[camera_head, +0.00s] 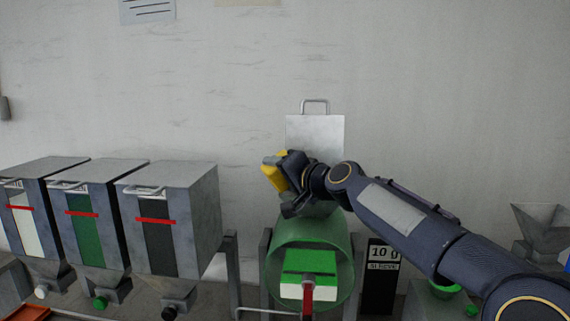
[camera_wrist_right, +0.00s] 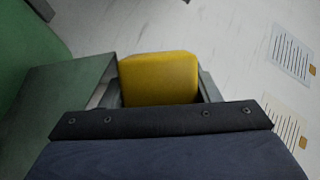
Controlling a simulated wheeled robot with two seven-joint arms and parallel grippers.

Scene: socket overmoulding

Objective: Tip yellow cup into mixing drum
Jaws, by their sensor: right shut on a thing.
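The yellow cup (camera_head: 274,172) is held by my right gripper (camera_head: 284,170), which is shut on it. The cup is tilted in the head view, above the mixing drum. In the right wrist view the cup (camera_wrist_right: 160,78) sits between the two fingers. Its opening and contents are hidden. The green mixing drum (camera_head: 347,262) stands below the gripper, with a green and white block-like part and a red handle at its front. My right arm comes in from the right. My left gripper is not in view.
Several grey hoppers with red marks, such as the dark-windowed one (camera_head: 203,215), stand at the left. A display reading 10 g (camera_head: 383,253) stands right of the drum. A handled grey panel (camera_head: 318,130) rises behind the gripper.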

